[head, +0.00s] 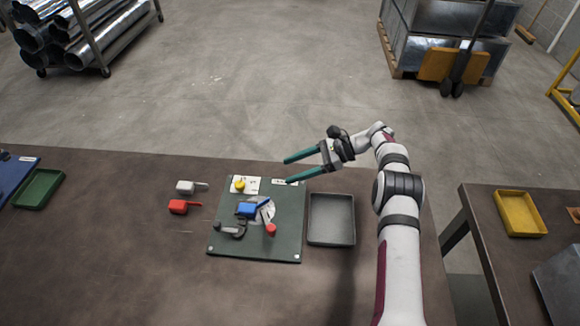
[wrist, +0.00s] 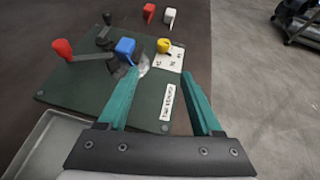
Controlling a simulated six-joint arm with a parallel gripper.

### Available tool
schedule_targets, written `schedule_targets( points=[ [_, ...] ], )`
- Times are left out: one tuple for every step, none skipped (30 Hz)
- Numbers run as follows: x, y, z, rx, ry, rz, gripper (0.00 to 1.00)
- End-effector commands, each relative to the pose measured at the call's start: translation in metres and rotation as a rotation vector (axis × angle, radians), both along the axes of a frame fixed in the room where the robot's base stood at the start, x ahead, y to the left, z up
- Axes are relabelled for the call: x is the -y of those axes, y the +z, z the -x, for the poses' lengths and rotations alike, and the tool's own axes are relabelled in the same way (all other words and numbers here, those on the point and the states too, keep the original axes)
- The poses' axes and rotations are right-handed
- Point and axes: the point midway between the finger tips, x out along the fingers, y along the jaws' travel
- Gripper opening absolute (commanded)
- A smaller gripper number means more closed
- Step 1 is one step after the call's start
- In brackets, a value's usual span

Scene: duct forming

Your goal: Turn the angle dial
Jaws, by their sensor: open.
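My gripper (head: 288,170) is open, with its teal fingers apart and nothing between them. It is above the back edge of the green board (head: 283,248). A yellow knob (head: 240,184) sits on a white marked plate (head: 252,182) at the board's back left. A blue handle (head: 246,209) is near a pale round plate (head: 266,214) at the middle. I cannot tell for certain which is the angle dial. In the wrist view the yellow knob (wrist: 164,45) shows between and beyond the fingertips (wrist: 159,74), and the blue handle (wrist: 125,47) is beyond the left finger.
A red-ended lever (head: 271,229) and a dark clamp-like part (head: 238,230) are on the board. Loose red (head: 179,207) and white (head: 186,187) handled pieces lie left of it. An empty grey tray (head: 331,241) stands to its right. The table's left front is clear.

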Motion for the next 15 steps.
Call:
schedule_targets(
  points=[
    [-0.019,0.002,0.008,0.084,0.089,0.089,0.67],
    [-0.031,0.002,0.015,0.168,0.175,0.174,0.67],
    [-0.046,0.004,0.027,0.316,0.324,0.303,0.67],
    [-0.056,0.007,0.036,0.442,0.451,0.395,0.67],
    [-0.063,0.014,0.044,0.573,0.581,0.478,0.67],
    [-0.072,0.025,0.052,0.750,0.754,0.571,0.67],
    [-0.079,0.036,0.056,0.881,0.878,0.627,0.67],
    [-0.086,0.047,0.061,1.005,0.994,0.670,0.67],
    [-0.095,0.062,0.066,1.153,1.130,0.712,0.67],
    [-0.102,0.072,0.070,1.251,1.216,0.734,0.67],
    [-0.108,0.082,0.073,1.332,1.287,0.750,0.67],
    [-0.115,0.091,0.077,1.417,1.359,0.763,0.67],
    [-0.119,0.095,0.079,1.461,1.395,0.768,0.67],
    [-0.121,0.097,0.079,1.490,1.420,0.772,0.67],
    [-0.123,0.095,0.079,1.509,1.437,0.774,0.67]
  ],
)
